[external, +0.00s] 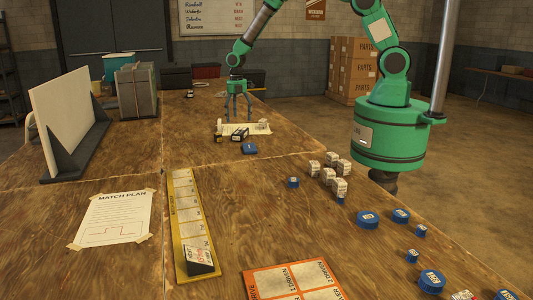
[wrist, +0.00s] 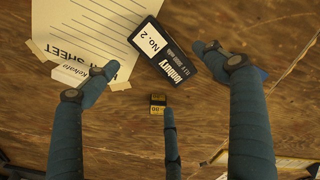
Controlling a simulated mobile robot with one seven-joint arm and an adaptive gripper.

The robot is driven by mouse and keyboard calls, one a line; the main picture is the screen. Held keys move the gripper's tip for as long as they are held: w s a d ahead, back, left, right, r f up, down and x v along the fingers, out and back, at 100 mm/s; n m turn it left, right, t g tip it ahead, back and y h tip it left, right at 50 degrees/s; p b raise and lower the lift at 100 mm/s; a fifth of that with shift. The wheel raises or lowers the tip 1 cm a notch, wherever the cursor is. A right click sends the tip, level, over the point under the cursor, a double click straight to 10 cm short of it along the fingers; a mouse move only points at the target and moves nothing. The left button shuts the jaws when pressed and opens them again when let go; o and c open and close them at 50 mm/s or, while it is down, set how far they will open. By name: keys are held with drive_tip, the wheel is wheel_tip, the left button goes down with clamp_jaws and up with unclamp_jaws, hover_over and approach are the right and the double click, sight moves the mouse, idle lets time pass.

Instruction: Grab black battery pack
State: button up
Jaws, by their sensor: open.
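A black battery pack (wrist: 167,52) with a white "No. 2" label lies tilted on the wood in the wrist view, partly over a paper sheet's edge. In the external view a dark pack that looks like it (external: 240,134) lies below my gripper. My gripper (external: 238,114) is open and empty above the table, fingers pointing down. In the wrist view the pack lies between and beyond the spread fingers of my gripper (wrist: 155,72), with no clear contact.
A taped paper sheet (wrist: 75,30) and a small black-and-yellow block (wrist: 158,104) lie near the pack. A blue block (external: 249,149) lies closer to the external camera. White blocks (external: 328,172) stand to the right.

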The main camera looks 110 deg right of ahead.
sight(238, 130)
drive_tip(key=shift+f, duration=1.65)
drive_tip(key=shift+f+b, duration=0.75)
drive_tip(key=shift+f, duration=1.85)
drive_tip(key=c, duration=1.7)
drive_tip(key=shift+r, duration=0.1)
drive_tip(key=shift+r, duration=0.45)
wheel_tip(238, 130, up, 3)
drive_tip(key=shift+f+p, duration=0.1)
drive_tip(key=shift+p, duration=0.4)
drive_tip(key=s+a, duration=0.3)
drive_tip(key=s, duration=0.1)
drive_tip(key=s+a+p, duration=0.1)
drive_tip(key=s+a, duration=0.2)
drive_tip(key=s, duration=0.1)
drive_tip(key=s+a+r, duration=0.1)
drive_tip(key=s+a, duration=0.2)
drive_tip(key=s, duration=0.2)
drive_tip(key=shift+s+r+p, duration=0.1)
drive_tip(key=shift+p, duration=0.25)
